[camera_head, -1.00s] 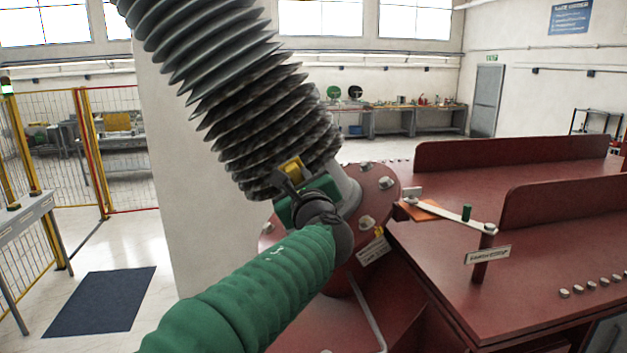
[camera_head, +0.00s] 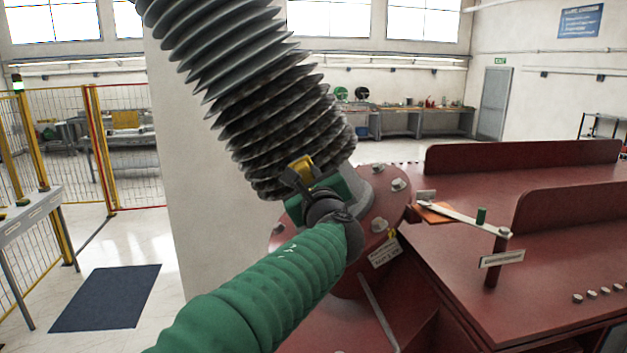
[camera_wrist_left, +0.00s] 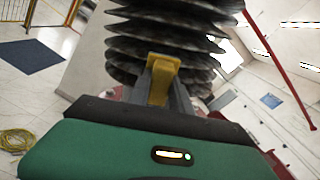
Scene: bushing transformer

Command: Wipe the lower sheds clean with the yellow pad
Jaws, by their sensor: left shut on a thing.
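The grey ribbed bushing (camera_head: 245,80) leans up and to the left from a red flange in the head view. Its lower sheds (camera_head: 285,135) look darker and blotched with dirt; they also fill the top of the left wrist view (camera_wrist_left: 165,40). My left gripper (camera_head: 305,178) is shut on the yellow pad (camera_head: 301,168) at the lowest sheds. In the left wrist view the pad (camera_wrist_left: 160,75) sits between the fingers, in front of the sheds. Whether it touches them I cannot tell. My right gripper is not in view.
The red transformer tank (camera_head: 460,270) spreads to the right, with raised ribs, bolts and a tagged post (camera_head: 497,255). An orange sheet (camera_head: 432,213) lies under a pale bar near the flange (camera_head: 385,205). A dark mat (camera_head: 107,297) lies on the floor at left.

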